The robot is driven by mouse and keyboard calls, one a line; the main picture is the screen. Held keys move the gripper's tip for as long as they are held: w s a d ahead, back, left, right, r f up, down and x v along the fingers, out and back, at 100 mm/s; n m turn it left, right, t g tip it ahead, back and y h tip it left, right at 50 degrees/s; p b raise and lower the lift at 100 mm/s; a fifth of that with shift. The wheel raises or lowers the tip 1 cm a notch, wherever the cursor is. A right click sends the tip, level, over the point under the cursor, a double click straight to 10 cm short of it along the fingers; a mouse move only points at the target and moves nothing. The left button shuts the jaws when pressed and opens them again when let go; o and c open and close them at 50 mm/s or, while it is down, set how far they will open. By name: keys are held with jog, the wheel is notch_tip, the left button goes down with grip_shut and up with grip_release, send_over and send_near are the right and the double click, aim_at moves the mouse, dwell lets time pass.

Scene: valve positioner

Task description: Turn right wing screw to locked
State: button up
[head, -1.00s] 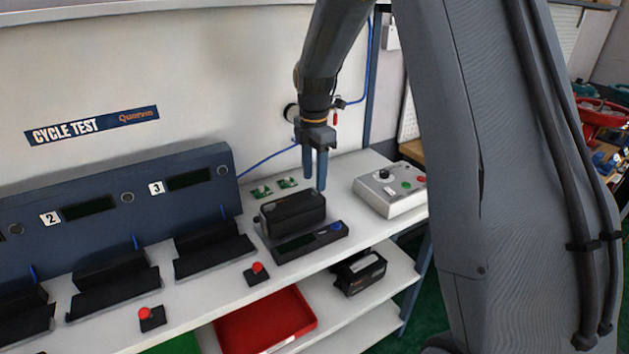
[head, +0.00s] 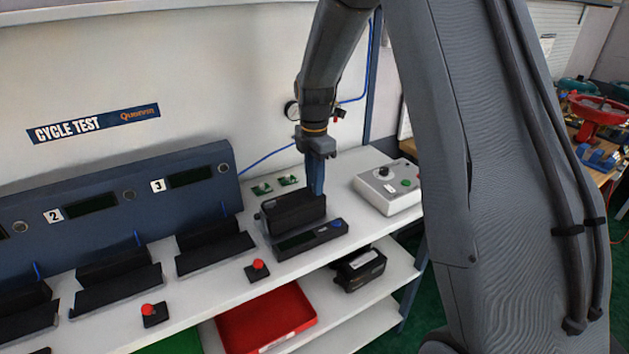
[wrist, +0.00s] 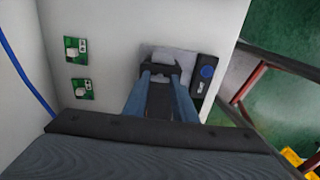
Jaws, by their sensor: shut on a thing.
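The valve positioner is a black box (head: 292,212) on the white bench, with a dark display unit (head: 310,240) and blue knob (head: 337,224) at its front. My gripper (head: 317,190) points straight down at the box's right end, its blue fingers overlapping in the head view. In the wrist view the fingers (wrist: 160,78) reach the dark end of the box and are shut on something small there. The right wing screw itself is hidden between the fingertips, so its angle cannot be read.
A grey control box (head: 388,190) with colored buttons stands close on the right. Two small green boards (head: 275,185) lie behind the positioner. A red button box (head: 258,270) stands at front left. A red tray (head: 265,318) and a black device (head: 359,269) are on the shelf below.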

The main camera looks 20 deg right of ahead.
jog(key=shift+m, duration=0.3)
jog(key=m, duration=0.3)
jog(key=shift+m, duration=0.3)
jog(key=m, duration=0.4)
jog(key=shift+m, duration=0.3)
jog(key=m, duration=0.4)
jog(key=shift+r+p, duration=0.1)
jog(key=shift+p, duration=0.25)
jog(key=shift+w+m, duration=0.1)
jog(key=shift+m, duration=2.4)
jog(key=o, duration=1.1)
jog(key=shift+c, duration=0.2)
